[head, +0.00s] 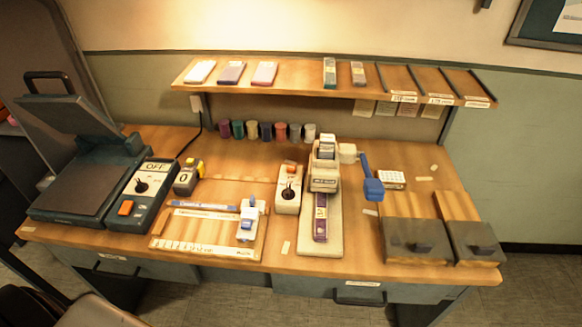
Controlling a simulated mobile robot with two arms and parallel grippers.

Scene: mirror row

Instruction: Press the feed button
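No button label reading "feed" is legible. A white control box (288,193) with a black knob stands at the middle of the desk, with a small orange button (291,168) near its far end. It is beside a machine (325,165) with a blue-handled crank (373,189) on its right; a purple strip (321,215) lies on its pale base. Another control box (143,190) at the left has an "OFF" label, a black knob and an orange button (126,208). Neither of my grippers is in view.
A press with a raised lid (73,115) stands at the far left. A board with rulers and a small blue-and-white tool (248,222) lies at the front. Two wooden blocks with dark fronts (415,240) stand at the right. A shelf (300,83) overhangs the back.

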